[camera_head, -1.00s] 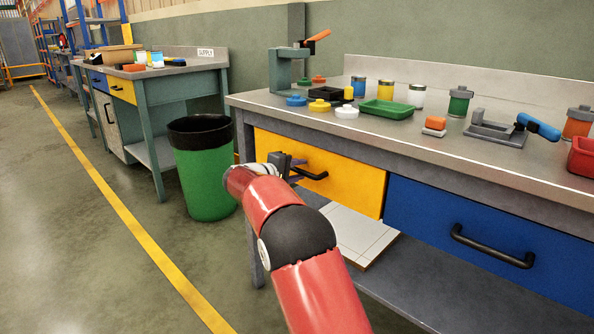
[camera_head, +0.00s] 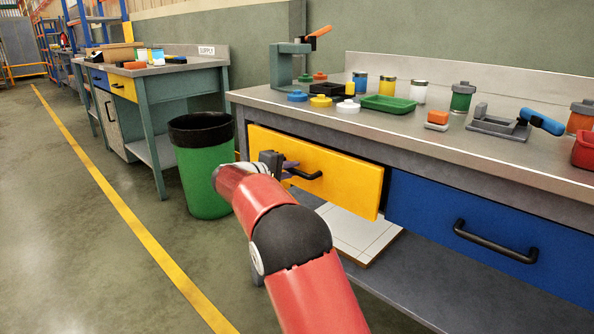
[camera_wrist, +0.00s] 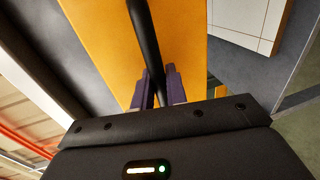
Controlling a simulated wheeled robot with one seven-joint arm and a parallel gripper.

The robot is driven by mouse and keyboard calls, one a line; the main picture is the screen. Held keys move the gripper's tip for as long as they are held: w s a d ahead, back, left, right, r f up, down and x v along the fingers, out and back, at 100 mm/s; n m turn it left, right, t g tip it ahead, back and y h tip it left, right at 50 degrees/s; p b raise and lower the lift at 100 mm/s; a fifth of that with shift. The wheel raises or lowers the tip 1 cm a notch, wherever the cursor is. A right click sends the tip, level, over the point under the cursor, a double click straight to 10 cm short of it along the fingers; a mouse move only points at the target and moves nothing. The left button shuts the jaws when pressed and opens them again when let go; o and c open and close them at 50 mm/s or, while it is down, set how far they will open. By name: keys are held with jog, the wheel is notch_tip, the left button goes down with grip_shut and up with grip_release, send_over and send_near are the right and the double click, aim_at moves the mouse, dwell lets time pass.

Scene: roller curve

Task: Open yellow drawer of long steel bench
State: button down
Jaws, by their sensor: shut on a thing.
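The long steel bench (camera_head: 330,118) stands at the right in the head view. Its yellow drawer (camera_head: 345,178) is at the left end of the bench front and stands slightly out, with a dark gap above its front. My gripper (camera_head: 290,170) is shut on the drawer's black handle (camera_head: 308,175). In the wrist view, the purple-grey fingers (camera_wrist: 159,88) close around the black handle bar (camera_wrist: 144,40) in front of the yellow drawer face (camera_wrist: 100,45). The drawer's inside is not visible.
A blue drawer (camera_head: 480,235) sits to the right of the yellow one, shut. A green bin (camera_head: 204,175) stands left of the bench, near my arm. A white tiled board (camera_head: 355,235) lies on the lower shelf. Floor (camera_head: 60,220) at the left is clear.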

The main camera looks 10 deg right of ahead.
jog(key=f+b+v, duration=0.1)
jog(key=f+v, duration=0.1)
jog(key=v, duration=1)
jog(key=a+f+b+v, duration=0.1)
jog(key=f+v, duration=0.2)
jog(key=v, duration=0.9)
jog(key=shift+s+a+b, duration=0.25)
jog(key=shift+s+b, duration=0.1)
jog(key=shift+s, duration=0.25)
jog(key=shift+f, duration=0.1)
jog(key=c, duration=1.5)
grip_release()
jog(key=shift+a, duration=0.1)
jog(key=v, duration=0.7)
jog(key=shift+s+a, duration=0.2)
jog(key=shift+a, duration=0.05)
jog(key=shift+a, duration=0.1)
